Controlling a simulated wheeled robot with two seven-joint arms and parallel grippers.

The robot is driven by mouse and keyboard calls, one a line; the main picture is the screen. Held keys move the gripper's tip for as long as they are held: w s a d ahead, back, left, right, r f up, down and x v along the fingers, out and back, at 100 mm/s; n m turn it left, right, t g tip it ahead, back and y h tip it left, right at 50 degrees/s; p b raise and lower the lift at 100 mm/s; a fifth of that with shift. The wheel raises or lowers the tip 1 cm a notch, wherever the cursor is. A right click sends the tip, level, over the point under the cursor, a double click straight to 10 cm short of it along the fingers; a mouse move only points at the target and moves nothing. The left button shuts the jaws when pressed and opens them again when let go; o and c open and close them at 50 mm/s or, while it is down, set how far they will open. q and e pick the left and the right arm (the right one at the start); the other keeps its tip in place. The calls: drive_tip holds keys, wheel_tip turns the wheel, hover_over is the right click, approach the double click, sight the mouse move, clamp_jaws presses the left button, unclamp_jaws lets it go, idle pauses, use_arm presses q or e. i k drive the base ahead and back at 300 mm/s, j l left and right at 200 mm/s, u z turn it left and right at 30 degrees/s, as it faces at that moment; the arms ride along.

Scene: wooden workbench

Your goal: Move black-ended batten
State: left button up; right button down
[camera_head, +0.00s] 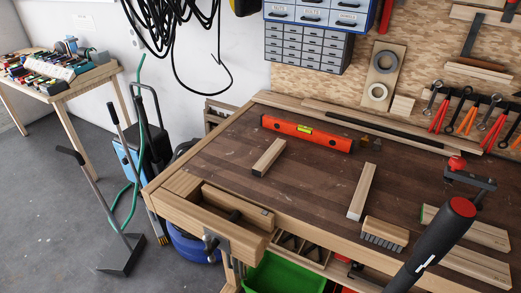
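A short pale wooden batten (268,157) with a dark, black-looking end lies on the dark bench top (310,185), left of the middle and in front of the red spirit level. Its dark end points toward the front left. A second, longer pale batten (362,191) lies to its right, with no black end that I can make out. Near the right edge is a wide batten (465,228) with a green end. Neither of my grippers shows in this view.
A red spirit level (306,134) lies behind the battens. A brush (385,234) sits at the front edge. A black tube with a red end (432,245) crosses the lower right, near a clamp (470,178). A wooden vise (225,220) is at the front left. The bench between battens is clear.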

sight(265, 162)
drive_tip(key=j+z, duration=0.1)
drive_tip(key=z, duration=0.35)
drive_tip(key=i+j+z, duration=0.1)
drive_tip(key=j+z, duration=0.45)
drive_tip(key=j, duration=0.25)
drive_tip(key=j+z, duration=0.25)
drive_tip(key=j, duration=1.9)
